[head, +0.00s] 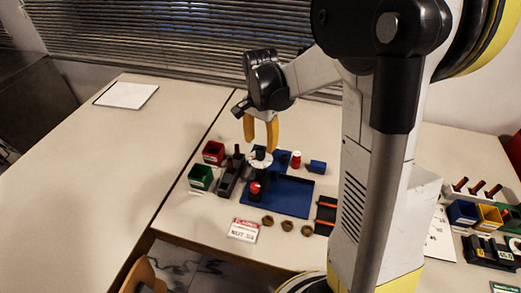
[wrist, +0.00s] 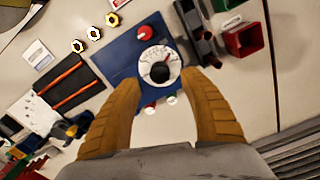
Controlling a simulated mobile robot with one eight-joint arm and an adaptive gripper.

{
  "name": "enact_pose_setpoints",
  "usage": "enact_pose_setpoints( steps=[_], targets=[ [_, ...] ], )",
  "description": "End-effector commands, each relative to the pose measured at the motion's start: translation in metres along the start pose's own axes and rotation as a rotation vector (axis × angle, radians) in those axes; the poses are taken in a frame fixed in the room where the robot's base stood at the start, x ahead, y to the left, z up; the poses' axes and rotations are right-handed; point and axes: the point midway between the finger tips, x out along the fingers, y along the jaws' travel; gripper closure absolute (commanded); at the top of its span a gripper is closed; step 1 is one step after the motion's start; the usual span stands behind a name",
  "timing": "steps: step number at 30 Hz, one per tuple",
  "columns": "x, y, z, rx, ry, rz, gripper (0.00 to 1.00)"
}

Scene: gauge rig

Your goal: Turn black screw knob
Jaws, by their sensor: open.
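My gripper (head: 260,142) has two yellow fingers pointing down above the gauge. In the wrist view my gripper (wrist: 166,84) is open, one finger on each side of the knob, with nothing between them. I cannot tell the exact height gap to the knob.
A red knob (head: 255,189) stands in front of the gauge. The blue tray (head: 290,204) lies to its right. A red bin (head: 213,152), a green bin (head: 200,177) and a dark holder (head: 229,177) stand to the left. Several nuts (head: 287,226) lie in front. The left table is mostly clear.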

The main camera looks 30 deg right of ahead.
Motion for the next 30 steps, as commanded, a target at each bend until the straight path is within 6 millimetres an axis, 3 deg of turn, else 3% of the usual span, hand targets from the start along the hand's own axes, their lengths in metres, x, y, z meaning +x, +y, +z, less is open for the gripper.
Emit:
enact_pose_setpoints(
  steps=[6, 12, 30],
  targets=[
    [-0.048, 0.001, 0.001, 0.000, 0.000, 0.000, 0.49],
    [-0.071, 0.000, 0.000, 0.000, 0.000, 0.000, 0.49],
    [-0.075, 0.001, 0.001, -0.006, 0.002, -0.003, 0.49]
  ],
)
